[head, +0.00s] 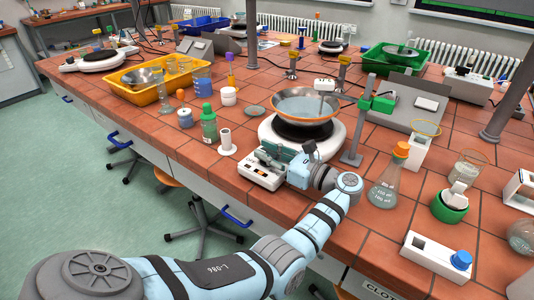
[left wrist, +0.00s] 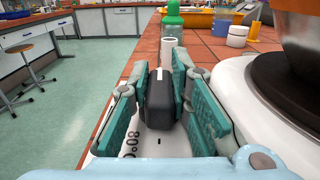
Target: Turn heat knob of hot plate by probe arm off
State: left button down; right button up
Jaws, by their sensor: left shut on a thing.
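The hot plate (head: 275,143) is white with a dark round top and stands near the bench's front edge. A metal bowl (head: 290,106) sits on it, beside a stand with a green clamp (head: 379,103) and a probe arm. My left gripper (head: 288,158) is at the hot plate's front panel (head: 259,171). In the left wrist view, my left gripper (left wrist: 157,92) is shut on the black heat knob (left wrist: 158,108), one teal pad on each side. The knob has a white mark on its top; "80°C" shows on the panel. My right gripper is not in view.
A white cylinder on a base (head: 226,142) and a green-capped bottle (head: 209,124) stand left of the hot plate. A flask with an orange stopper (head: 385,186) stands to the right. A yellow tray (head: 124,94) is farther left.

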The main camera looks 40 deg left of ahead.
pick_arm(q)
jog(key=shift+f, duration=0.1)
jog(key=c, duration=1.5)
grip_release()
jog(key=d, duration=1.2)
jog(key=shift+w, duration=0.2)
jog(key=shift+a, duration=0.1)
